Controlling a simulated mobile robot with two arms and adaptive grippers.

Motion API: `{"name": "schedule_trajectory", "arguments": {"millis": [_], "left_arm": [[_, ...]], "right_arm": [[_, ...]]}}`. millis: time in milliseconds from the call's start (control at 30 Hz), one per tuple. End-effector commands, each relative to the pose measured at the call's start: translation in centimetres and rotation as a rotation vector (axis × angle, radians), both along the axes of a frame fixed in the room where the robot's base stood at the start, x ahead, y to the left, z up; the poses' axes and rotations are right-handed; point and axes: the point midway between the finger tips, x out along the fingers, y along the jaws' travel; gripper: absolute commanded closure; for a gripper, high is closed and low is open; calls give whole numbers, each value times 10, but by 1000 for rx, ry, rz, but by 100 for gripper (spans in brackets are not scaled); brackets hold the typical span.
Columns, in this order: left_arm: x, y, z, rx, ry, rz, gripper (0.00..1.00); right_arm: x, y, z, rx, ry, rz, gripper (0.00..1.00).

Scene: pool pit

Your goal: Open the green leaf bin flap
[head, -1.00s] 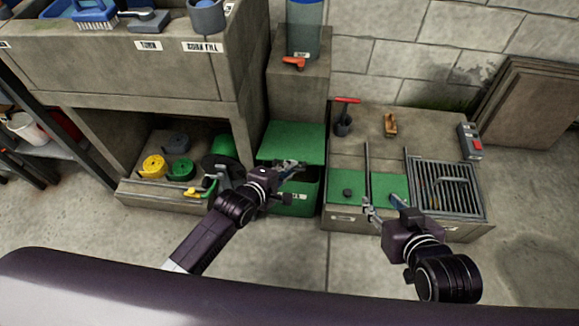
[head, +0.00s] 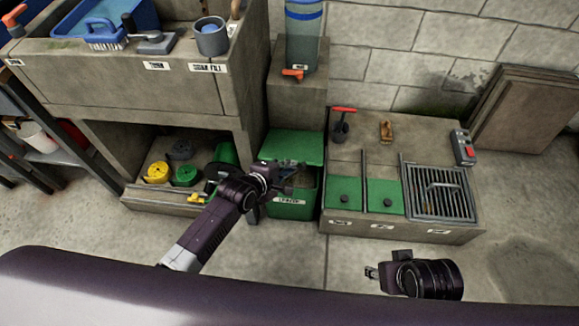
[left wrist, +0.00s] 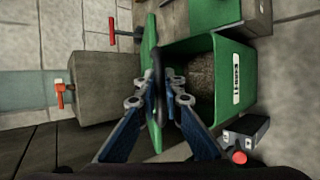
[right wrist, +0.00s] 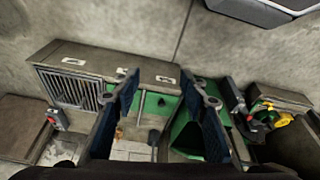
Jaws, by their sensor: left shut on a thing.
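The green leaf bin (head: 292,207) stands on the floor left of the low concrete block. Its green flap (head: 297,146) is raised at the front, with a dark gap under it. In the left wrist view the flap (left wrist: 150,60) shows nearly edge-on, and brownish-grey contents show inside the bin (left wrist: 230,105). My left gripper (head: 298,167) is shut on the flap's dark handle (left wrist: 160,70) at the front edge. My right gripper (head: 370,272) is in front of the block, apart from everything. Its fingers stand apart and empty in the right wrist view (right wrist: 165,85).
The concrete block carries two green lids (head: 345,191), a metal grate (head: 438,192), a red-handled tool (head: 342,122) and a switch box (head: 464,147). Floor in front is clear.

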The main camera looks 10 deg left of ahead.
Motion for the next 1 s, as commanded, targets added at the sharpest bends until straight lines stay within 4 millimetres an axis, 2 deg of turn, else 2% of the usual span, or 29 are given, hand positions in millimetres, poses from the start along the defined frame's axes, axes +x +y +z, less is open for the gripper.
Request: {"name": "schedule_trajectory", "arguments": {"millis": [233, 600, 800, 1000], "left_arm": [[6, 2, 12, 1, 6, 3, 100], [14, 1, 24, 2, 4, 3, 100], [18, 2, 29, 2, 4, 3, 100], [20, 2, 33, 1, 5, 3, 100]], "right_arm": [[3, 2, -43, -1, 25, 3, 60], [-6, 2, -101, -3, 56, 9, 60], [-13, 1, -125, -4, 68, 12, 60], [-20, 0, -140, -5, 76, 13, 60]]}}
